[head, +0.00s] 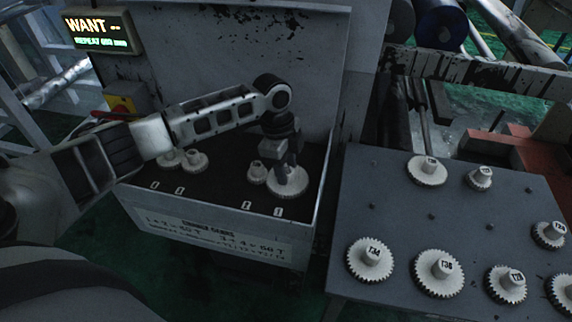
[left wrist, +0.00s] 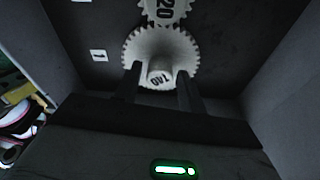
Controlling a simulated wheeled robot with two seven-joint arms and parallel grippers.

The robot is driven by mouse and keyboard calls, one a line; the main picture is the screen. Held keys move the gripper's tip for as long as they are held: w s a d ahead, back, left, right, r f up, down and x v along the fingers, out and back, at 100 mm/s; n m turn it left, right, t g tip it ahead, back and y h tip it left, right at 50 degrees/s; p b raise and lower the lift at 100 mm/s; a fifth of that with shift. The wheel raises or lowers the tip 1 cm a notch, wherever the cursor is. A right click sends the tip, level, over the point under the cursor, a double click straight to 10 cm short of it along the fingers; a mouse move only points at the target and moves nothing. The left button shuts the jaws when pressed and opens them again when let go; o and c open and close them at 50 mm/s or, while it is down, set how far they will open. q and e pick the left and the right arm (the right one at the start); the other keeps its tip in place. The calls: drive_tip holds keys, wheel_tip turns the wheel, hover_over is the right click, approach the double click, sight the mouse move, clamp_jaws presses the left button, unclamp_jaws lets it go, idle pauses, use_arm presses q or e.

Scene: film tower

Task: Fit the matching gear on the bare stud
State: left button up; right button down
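A gear box (head: 230,222) with a dark floor holds two pairs of pale gears. The left pair is a larger gear (head: 170,160) and a small gear (head: 195,161). The right pair is a small gear (head: 257,173) and a large gear (head: 288,184). My left gripper (head: 287,167) reaches down over that large gear. In the left wrist view, the large gear reads T40 (left wrist: 160,52), and its hub stands between my open fingers (left wrist: 160,82), with a gap on each side. The gear marked 20 (left wrist: 165,10) meets its edge. I see no bare stud in the box.
A grey table (head: 395,215) at the right holds several loose gears, among them T34 (head: 370,259) and T36 (head: 438,272), and several small bare pegs. A display (head: 98,30) reads WANT, its rest unclear. The box walls stand close around my left gripper.

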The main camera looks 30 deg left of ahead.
use_arm(q)
drive_tip(key=shift+o, duration=0.6)
drive_tip(key=shift+r, duration=0.25)
wheel_tip(320, 180, up, 15)
drive_tip(key=a, duration=0.2)
drive_tip(key=shift+a+r, duration=0.2)
drive_tip(key=shift+s, duration=0.15)
